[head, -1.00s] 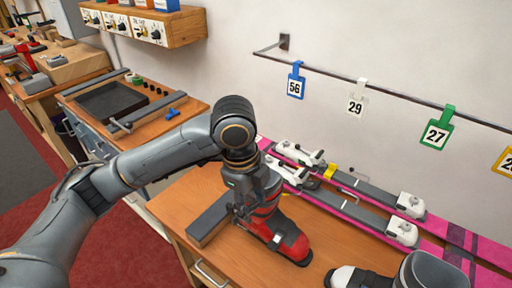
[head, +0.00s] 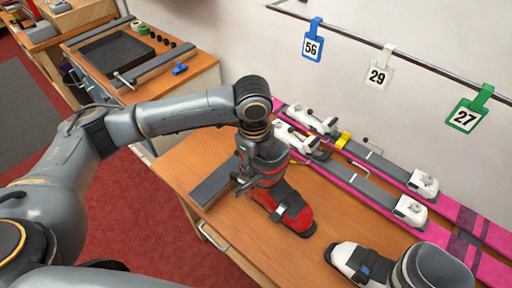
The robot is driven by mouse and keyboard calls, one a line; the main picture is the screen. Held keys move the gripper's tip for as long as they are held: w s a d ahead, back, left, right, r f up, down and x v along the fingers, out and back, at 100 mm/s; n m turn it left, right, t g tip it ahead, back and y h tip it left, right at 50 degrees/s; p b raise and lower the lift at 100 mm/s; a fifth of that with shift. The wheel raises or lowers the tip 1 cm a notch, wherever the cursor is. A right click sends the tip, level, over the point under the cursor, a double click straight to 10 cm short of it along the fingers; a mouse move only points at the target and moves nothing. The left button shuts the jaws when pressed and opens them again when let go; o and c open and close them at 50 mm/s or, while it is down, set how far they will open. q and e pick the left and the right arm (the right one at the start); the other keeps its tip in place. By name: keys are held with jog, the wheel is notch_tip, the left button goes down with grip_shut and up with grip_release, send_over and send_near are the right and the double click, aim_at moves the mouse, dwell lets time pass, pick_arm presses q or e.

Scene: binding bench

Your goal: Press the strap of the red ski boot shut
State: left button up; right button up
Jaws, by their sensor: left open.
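The red ski boot (head: 296,217) stands on the wooden bench, its toe pointing to the lower right. A dark strap with a pale buckle (head: 279,211) crosses its instep; I cannot tell whether it is closed. My left gripper (head: 246,184) is open, pointing down at the boot's upper part. It hides much of the cuff, and I cannot tell whether its fingers touch the boot. My right gripper is out of view.
A grey bar (head: 214,182) lies left of the boot. A white and grey boot (head: 345,260) stands at the lower right. Pink skis with white bindings (head: 410,211) lie along the wall. Numbered tags (head: 378,75) hang from a rail. The bench's front is clear.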

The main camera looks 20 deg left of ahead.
pick_arm(q)
notch_tip(320, 180, down, 3)
jog(key=shift+r, duration=0.1)
jog(key=shift+d, duration=0.1)
grip_shut()
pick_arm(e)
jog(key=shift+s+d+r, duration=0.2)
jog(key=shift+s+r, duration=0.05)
